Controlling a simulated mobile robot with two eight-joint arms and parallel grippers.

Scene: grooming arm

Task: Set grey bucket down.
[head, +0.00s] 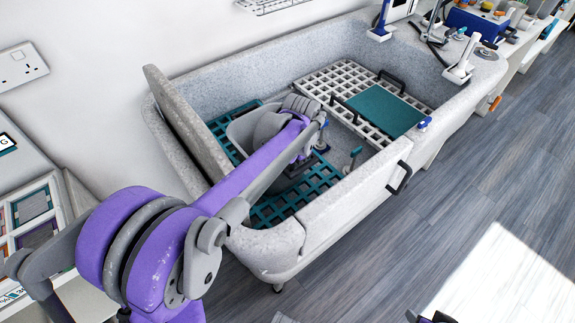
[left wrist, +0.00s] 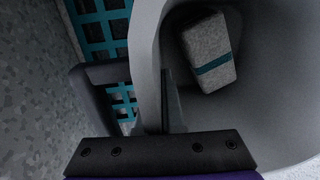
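The grey bucket (head: 242,130) is inside the speckled grey tub, at or just above the teal grid; contact under it is hidden. My left arm reaches over the tub and covers much of the bucket. My left gripper (left wrist: 168,105) is at the bucket's rim, with a finger against the inner side of its wall, and looks shut on it. The left wrist view shows the bucket's pale wall (left wrist: 148,60) close up. A grey block with a teal band (left wrist: 208,52) lies inside. Only a dark piece of my right arm shows at the bottom edge of the head view.
The tub (head: 355,195) has high walls and a black handle (head: 400,178) on its near side. A teal grid (head: 270,212) lies at its left end. A pale grid with a teal mat (head: 388,110) covers the right end. Small brush-like tools stand between them.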

